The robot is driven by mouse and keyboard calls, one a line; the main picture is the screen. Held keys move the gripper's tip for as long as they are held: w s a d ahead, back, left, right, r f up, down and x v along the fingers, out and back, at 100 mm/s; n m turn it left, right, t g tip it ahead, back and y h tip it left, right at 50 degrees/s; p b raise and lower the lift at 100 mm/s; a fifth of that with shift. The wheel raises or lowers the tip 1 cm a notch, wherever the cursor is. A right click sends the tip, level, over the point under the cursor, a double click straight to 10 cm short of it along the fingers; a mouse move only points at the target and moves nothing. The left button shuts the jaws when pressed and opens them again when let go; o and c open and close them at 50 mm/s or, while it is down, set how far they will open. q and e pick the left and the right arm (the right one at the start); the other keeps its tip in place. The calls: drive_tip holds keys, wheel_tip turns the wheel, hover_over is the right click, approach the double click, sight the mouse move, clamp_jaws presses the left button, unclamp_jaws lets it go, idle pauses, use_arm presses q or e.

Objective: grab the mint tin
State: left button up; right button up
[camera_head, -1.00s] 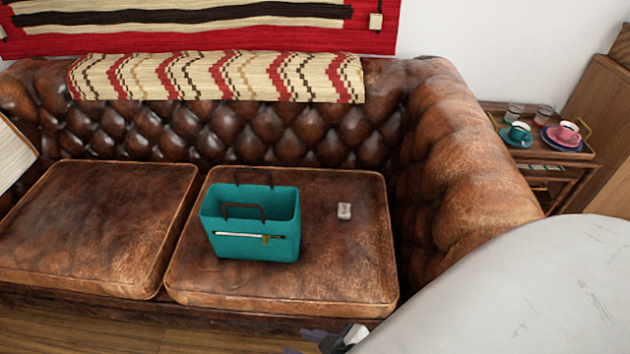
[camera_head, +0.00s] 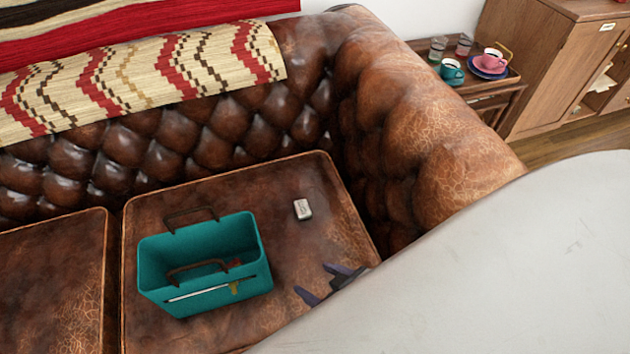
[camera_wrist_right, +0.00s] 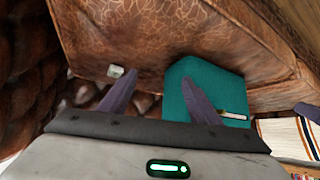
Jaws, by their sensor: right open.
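The mint tin (camera_head: 303,209) is a small pale, rounded box lying on the right seat cushion of the brown leather sofa, to the right of a teal bag. In the right wrist view the tin (camera_wrist_right: 115,71) lies on the leather beyond the left finger. My right gripper (camera_head: 326,285) is open and empty above the front right of the cushion, nearer to me than the tin and apart from it. Its two dark fingers (camera_wrist_right: 160,100) are spread in the wrist view. My arm hides part of the gripper in the head view. My left gripper is not in view.
The teal bag (camera_head: 183,277) with brown handles stands upright left of the tin, close to my right gripper. The sofa's thick armrest (camera_head: 432,140) rises on the right. A side table (camera_head: 507,80) with cups stands beyond it. The cushion around the tin is clear.

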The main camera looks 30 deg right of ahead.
drive_tip(key=w+d+f+m+h+b, duration=0.1)
drive_tip(key=w+f+b, duration=0.1)
drive_tip(key=w+d+f+t+h+b, duration=0.1)
drive_tip(key=w+d+f+b, duration=0.1)
drive_tip(key=w+d+f+m+t+h+b, duration=0.1)
drive_tip(key=w+d+f+b, duration=0.1)
drive_tip(key=w, duration=0.1)
drive_tip(key=shift+f+m, duration=0.25)
drive_tip(key=shift+m, duration=0.05)
drive_tip(key=m+t+h+b, duration=0.2)
drive_tip(key=b, duration=0.2)
approach(303, 209)
drive_tip(key=x, duration=0.2)
drive_tip(key=shift+w+d+f+b, duration=0.2)
drive_tip(key=shift+f+b, duration=0.1)
drive_tip(key=shift+b, duration=0.05)
drive_tip(key=x, duration=0.4)
drive_tip(key=shift+w+a, duration=0.1)
drive_tip(key=shift+w, duration=0.3)
drive_tip(key=shift+w+f+b, duration=0.3)
drive_tip(key=shift+w+b, duration=0.05)
drive_tip(key=shift+w, duration=0.2)
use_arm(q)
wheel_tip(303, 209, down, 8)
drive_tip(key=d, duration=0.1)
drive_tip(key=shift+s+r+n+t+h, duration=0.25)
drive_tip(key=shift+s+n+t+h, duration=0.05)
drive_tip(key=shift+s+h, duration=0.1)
use_arm(e)
drive_tip(key=c, duration=1.1)
